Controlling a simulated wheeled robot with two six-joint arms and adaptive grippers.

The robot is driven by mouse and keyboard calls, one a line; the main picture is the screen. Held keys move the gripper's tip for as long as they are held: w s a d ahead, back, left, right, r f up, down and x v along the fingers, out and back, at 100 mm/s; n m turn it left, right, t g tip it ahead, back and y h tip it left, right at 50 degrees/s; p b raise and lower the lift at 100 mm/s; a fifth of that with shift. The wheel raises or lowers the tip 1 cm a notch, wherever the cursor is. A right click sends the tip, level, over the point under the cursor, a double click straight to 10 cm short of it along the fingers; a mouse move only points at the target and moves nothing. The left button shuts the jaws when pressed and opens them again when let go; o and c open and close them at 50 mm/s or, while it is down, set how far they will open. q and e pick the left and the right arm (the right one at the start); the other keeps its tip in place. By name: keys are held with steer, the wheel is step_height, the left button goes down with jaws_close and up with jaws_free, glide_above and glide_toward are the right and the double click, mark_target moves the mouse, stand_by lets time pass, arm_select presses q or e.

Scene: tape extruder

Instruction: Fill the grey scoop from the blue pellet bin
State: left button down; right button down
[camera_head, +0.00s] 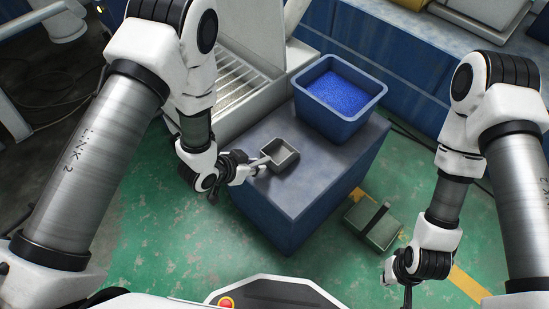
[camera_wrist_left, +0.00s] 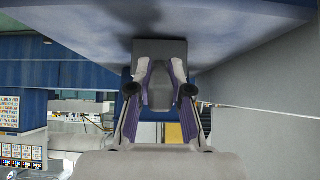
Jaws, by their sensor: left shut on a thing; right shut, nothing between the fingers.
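The grey scoop (camera_head: 281,152) is a small square pan over the top of the blue cabinet. Its inside looks grey, with no blue pellets visible. My left gripper (camera_head: 258,167) is shut on the scoop's handle at the cabinet's left edge. In the left wrist view the fingers (camera_wrist_left: 160,88) close around a grey part of the scoop (camera_wrist_left: 160,48). I cannot tell whether the scoop touches the cabinet top. The blue pellet bin (camera_head: 337,113) stands behind and right of the scoop, filled with bright blue pellets (camera_head: 339,91). My right gripper (camera_head: 407,297) is shut and empty at lower right, partly cut off.
The blue cabinet (camera_head: 300,195) has a bare top around the scoop. A pale machine with a slatted grille (camera_head: 236,80) stands to its left. A green box with a dark strap (camera_head: 372,224) lies on the green floor to its right. A blue wall panel (camera_head: 400,60) runs behind.

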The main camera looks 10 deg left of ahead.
arm_select(q)
steer(key=shift+r+p, duration=2.25)
steer(key=shift+r, duration=0.35)
